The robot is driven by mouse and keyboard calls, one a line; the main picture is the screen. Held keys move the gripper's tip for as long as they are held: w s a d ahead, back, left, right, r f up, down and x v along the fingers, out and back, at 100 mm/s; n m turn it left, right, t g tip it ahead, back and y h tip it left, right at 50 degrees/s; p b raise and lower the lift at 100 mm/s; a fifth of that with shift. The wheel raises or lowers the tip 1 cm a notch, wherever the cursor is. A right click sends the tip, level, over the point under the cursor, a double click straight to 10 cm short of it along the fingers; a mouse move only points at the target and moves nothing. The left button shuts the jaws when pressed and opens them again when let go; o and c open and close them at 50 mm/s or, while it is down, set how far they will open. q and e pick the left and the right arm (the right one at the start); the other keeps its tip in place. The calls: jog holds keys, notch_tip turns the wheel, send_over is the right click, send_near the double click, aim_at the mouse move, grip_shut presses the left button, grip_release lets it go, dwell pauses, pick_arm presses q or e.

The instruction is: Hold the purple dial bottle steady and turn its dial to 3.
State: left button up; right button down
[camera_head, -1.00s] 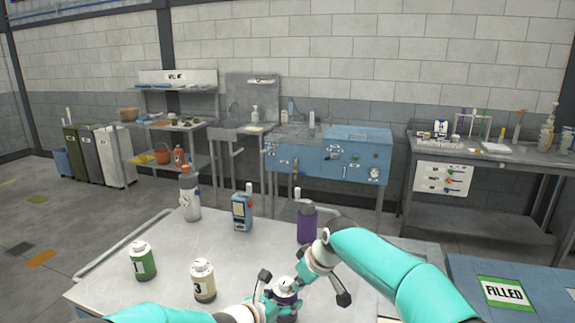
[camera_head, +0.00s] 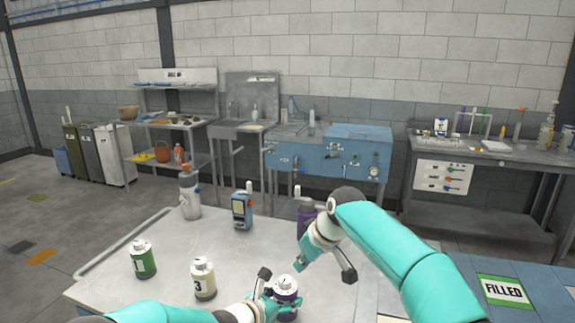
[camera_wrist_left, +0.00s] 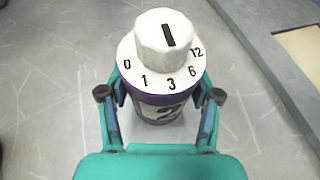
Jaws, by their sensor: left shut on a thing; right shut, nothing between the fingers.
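The purple dial bottle (camera_wrist_left: 150,112) has a white dial marked 0, 1, 3, 6 and 12. Its white knob (camera_wrist_left: 167,42) carries a black bar whose near end points roughly toward the 3. The label is partly hidden. In the head view the bottle (camera_head: 287,299) stands upright at the table's near edge. My left gripper (camera_wrist_left: 160,97) is shut around its body, one finger on each side, below the dial. My right gripper (camera_head: 325,265) is shut and empty, above and to the right of the knob and apart from it.
A green bottle (camera_head: 144,262) and a cream bottle (camera_head: 203,281) stand left on the table (camera_head: 120,287). A grey bottle (camera_head: 190,195), a blue device (camera_head: 242,212) and a taller purple bottle (camera_head: 305,218) stand farther back. A blue FILLED surface (camera_head: 505,291) is at right.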

pick_arm(q)
jog(key=o, duration=1.5)
jog(key=shift+c, duration=0.2)
